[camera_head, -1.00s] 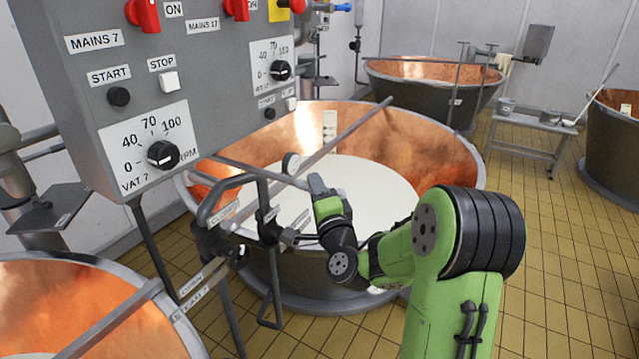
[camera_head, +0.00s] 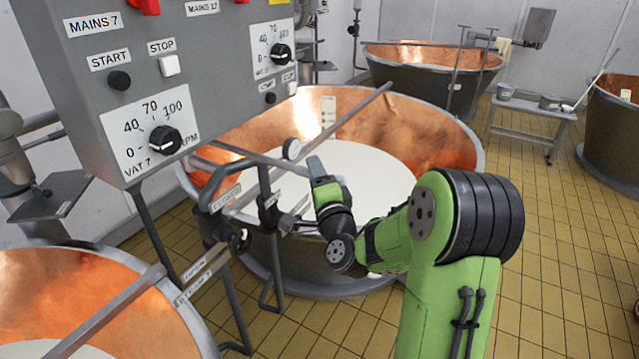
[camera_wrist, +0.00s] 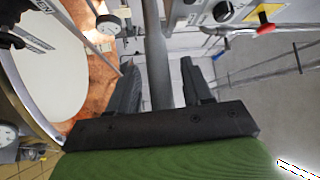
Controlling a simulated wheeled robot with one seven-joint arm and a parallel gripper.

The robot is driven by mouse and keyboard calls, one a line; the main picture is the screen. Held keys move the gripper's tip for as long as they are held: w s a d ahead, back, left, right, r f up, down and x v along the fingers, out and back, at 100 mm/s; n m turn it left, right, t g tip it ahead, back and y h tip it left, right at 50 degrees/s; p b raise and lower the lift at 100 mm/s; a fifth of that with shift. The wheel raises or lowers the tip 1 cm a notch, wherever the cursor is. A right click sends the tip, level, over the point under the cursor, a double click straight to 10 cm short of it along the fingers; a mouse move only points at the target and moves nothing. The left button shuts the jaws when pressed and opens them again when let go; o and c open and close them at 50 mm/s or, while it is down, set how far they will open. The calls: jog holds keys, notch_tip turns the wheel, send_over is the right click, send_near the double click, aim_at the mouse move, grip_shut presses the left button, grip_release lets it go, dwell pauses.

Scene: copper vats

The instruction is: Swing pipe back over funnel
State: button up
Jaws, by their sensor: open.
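A thin grey pipe (camera_head: 250,158) reaches out from beside the control panel over the near copper vat, its end close to my gripper (camera_head: 317,170). In the wrist view, my gripper (camera_wrist: 158,68) is open, with its two dark fingers on either side of a grey pipe (camera_wrist: 153,35). The pipe lies between them, with a gap visible on the right; contact on the left is unclear. I cannot make out a funnel in either view.
The copper vat (camera_head: 440,130) holds white liquid. Black valve handles and pipework (camera_head: 265,200) stand left of my gripper. The control panel (camera_head: 90,100) overhangs at upper left. Another vat (camera_head: 180,310) is at lower left. Tiled floor (camera_head: 560,250) is open at right.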

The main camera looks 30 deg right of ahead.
jog(key=b+v, duration=1.4)
jog(key=v, duration=0.1)
jog(key=shift+s, duration=0.35)
jog(key=shift+a, duration=0.15)
